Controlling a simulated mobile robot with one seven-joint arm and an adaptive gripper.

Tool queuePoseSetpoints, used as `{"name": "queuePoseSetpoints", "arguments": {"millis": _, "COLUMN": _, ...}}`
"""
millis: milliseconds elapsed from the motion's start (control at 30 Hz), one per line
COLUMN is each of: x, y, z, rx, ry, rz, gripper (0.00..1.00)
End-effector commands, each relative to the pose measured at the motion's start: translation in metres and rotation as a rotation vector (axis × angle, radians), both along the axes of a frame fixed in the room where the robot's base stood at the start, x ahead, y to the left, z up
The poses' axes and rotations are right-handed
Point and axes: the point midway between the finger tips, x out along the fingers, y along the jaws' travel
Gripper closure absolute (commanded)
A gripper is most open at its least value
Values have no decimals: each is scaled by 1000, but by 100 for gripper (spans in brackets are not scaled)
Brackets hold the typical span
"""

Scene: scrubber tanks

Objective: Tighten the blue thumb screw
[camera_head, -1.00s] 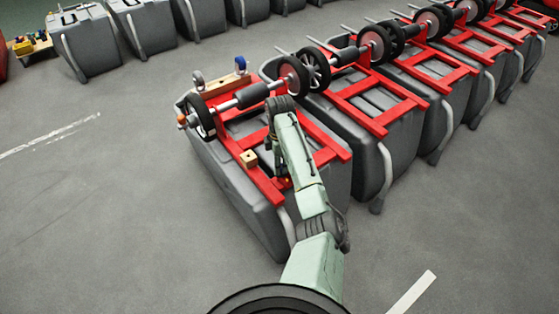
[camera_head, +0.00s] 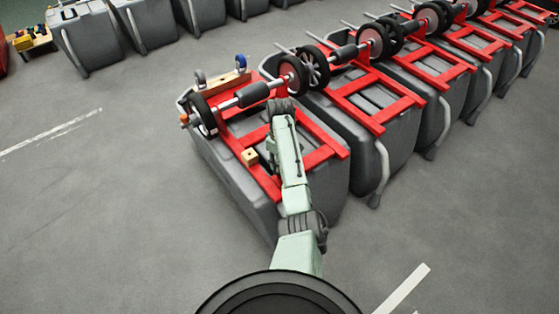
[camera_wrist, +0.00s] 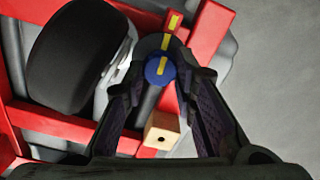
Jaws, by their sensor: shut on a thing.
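The blue thumb screw (camera_wrist: 160,71), a round blue knob with a yellow stripe, sits in front of a grey round part (camera_wrist: 150,47) in the wrist view. Yellow marks on the grey part and the red frame (camera_wrist: 205,35) form a roughly continuous slanted line with the knob's stripe. My gripper (camera_wrist: 160,78) has its dark fingers on both sides of the knob, shut on it. In the head view the screw and my fingertips are hidden behind my green arm, which reaches over the nearest grey tank (camera_head: 225,172).
A small wooden block (camera_wrist: 162,134) with a hole shows between my fingers, lower down, and on the red frame in the head view (camera_head: 249,157). A black wheel (camera_wrist: 76,55) is close at left.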

Motion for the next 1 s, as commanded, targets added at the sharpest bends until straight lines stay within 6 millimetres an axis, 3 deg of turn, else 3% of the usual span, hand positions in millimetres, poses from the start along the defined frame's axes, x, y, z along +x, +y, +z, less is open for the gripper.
{"name": "queuePoseSetpoints", "arguments": {"millis": 733, "x": 1, "y": -1, "z": 2, "rx": -1, "ry": -1, "rz": -94, "gripper": 100}}
{"name": "queuePoseSetpoints", "arguments": {"millis": 767, "x": 1, "y": -1, "z": 2, "rx": -1, "ry": -1, "rz": -94, "gripper": 74}}
{"name": "queuePoseSetpoints", "arguments": {"millis": 1000, "x": 1, "y": -1, "z": 1, "rx": -1, "ry": -1, "rz": -93, "gripper": 58}}
